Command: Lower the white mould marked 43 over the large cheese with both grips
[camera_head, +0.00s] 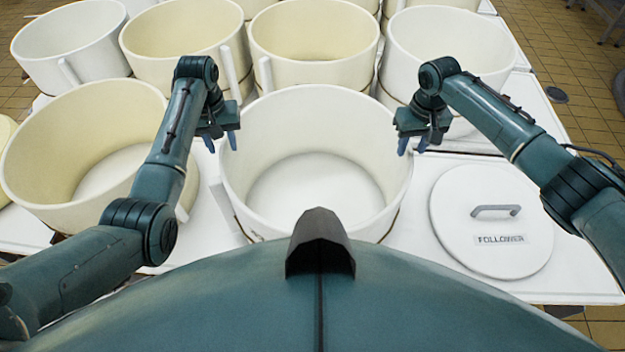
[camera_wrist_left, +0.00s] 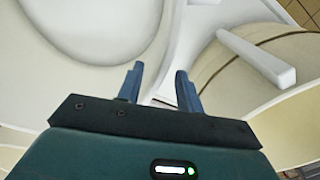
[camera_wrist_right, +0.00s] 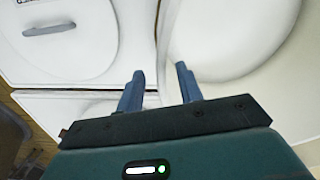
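A large round white mould (camera_head: 315,112) stands in the middle of the head view. A pale round surface (camera_head: 318,188) shows at its bottom; I cannot tell whether it is the cheese. No 43 is readable. My left gripper (camera_head: 220,141) is at the mould's left rim, and my right gripper (camera_head: 411,149) is at its right rim. Both point down. In the left wrist view the left gripper's fingers (camera_wrist_left: 158,70) are apart. In the right wrist view the right gripper's fingers (camera_wrist_right: 160,70) are apart, close to the rim. Contact with the rim is unclear.
A white lid marked FOLLOWER (camera_head: 490,222) with a grey handle lies on the white table (camera_head: 415,235) at right. Another mould (camera_head: 85,130) stands close on the left. Several more stand in a row behind, with little room between.

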